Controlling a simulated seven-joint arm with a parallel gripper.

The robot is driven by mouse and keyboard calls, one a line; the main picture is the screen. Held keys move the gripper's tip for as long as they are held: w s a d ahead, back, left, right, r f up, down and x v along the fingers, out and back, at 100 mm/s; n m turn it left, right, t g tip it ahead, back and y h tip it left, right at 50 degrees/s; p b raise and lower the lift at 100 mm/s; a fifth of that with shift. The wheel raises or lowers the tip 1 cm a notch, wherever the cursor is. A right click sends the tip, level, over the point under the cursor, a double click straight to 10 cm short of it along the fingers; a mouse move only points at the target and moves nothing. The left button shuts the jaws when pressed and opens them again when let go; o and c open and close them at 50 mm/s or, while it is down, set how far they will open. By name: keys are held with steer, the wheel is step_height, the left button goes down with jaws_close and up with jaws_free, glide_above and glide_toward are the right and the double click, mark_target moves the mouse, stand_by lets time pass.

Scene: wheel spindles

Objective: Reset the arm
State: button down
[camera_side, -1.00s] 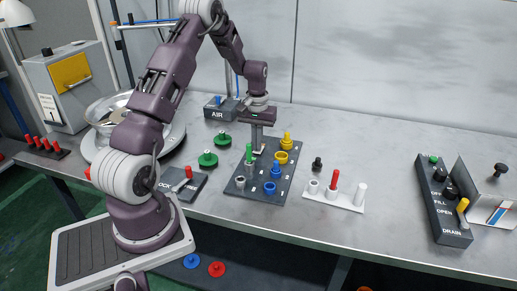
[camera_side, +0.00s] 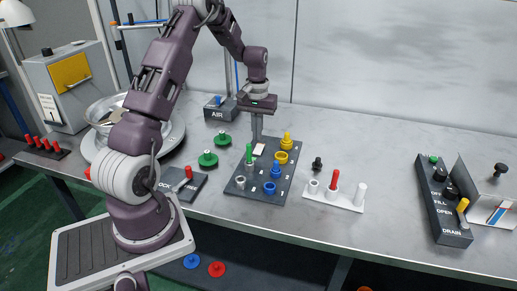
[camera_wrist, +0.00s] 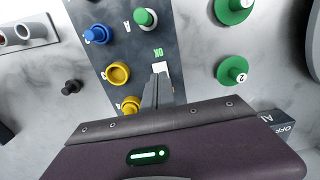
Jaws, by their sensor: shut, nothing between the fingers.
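My gripper (camera_side: 257,138) is shut and empty, pointing down above the dark grey spindle board (camera_side: 256,188) on the table. The board bears a green peg (camera_side: 249,154) in a white base, blue parts (camera_side: 269,188) and yellow parts (camera_side: 281,158). The fingers appear apart from all of these; the exact height is hard to tell.
Two green wheels (camera_side: 208,159) lie left of the board. A white rack (camera_side: 345,204) with a red peg (camera_side: 335,179) and a black knob (camera_side: 318,163) stand to its right. The AIR box (camera_side: 217,112) is behind. The table's middle right is clear.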

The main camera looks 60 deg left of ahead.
step_height(320, 180, up, 2)
steer(key=shift+r, duration=0.2)
steer(key=s+d+r+m+t, duration=0.15)
steer(key=s+d+r, duration=0.25)
steer(key=d+r, duration=0.55)
steer(key=s+d+r+m+t, duration=0.1)
steer(key=s+d+r+m, duration=0.2)
steer(key=d+r, duration=0.6)
steer(key=s+d+m+t, duration=0.1)
steer(key=s+d+m, duration=0.1)
steer(key=s+d, duration=0.3)
steer(key=s+d+m+t, duration=0.2)
steer(key=s+d, duration=0.3)
steer(key=s, duration=0.5)
steer(key=shift+s+f, duration=0.25)
steer(key=shift+f, duration=0.05)
